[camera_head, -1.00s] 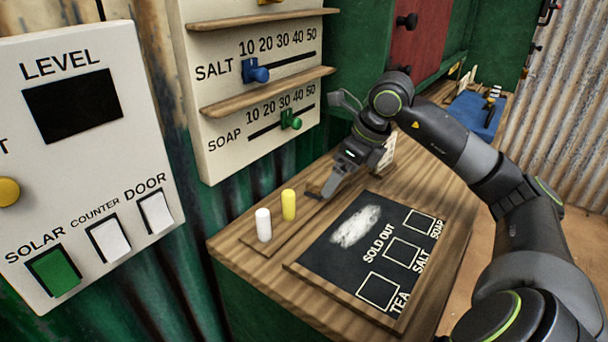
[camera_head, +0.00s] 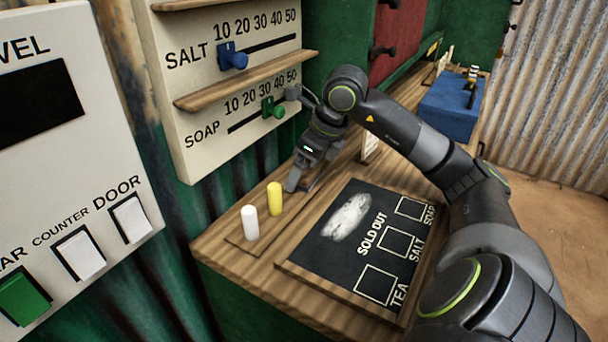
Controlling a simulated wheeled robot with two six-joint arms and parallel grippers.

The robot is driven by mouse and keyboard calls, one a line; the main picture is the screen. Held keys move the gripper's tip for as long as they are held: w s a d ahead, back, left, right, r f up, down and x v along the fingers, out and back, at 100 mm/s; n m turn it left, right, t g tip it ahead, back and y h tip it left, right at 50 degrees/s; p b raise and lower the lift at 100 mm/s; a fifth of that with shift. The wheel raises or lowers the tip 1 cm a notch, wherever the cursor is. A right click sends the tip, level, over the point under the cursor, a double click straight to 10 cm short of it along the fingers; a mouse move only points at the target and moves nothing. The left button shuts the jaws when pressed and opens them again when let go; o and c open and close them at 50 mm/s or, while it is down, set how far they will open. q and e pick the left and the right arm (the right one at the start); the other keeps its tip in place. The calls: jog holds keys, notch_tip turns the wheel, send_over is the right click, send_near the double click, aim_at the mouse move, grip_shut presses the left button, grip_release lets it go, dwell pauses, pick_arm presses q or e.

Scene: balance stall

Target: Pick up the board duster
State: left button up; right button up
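My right arm reaches in from the right, and its gripper (camera_head: 298,186) points down at the wooden counter, just behind the yellow chalk stick. Only a small brownish and dark piece shows beside the fingers; it may be the board duster, but the gripper covers most of it. I cannot tell whether the fingers are open or closed on it. My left gripper is not in view.
A white chalk (camera_head: 250,223) and a yellow chalk (camera_head: 275,198) stand upright left of the gripper. A blackboard (camera_head: 330,265) with a white smudge lies in front. The slider panel (camera_head: 200,130) rises behind. A blue box (camera_head: 448,108) stands farther back.

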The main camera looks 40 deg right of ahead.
jog(key=shift+s+r, duration=0.1)
jog(key=shift+s, duration=0.05)
jog(key=shift+c, duration=0.6)
jog(key=c, duration=1)
jog(key=shift+o, duration=0.2)
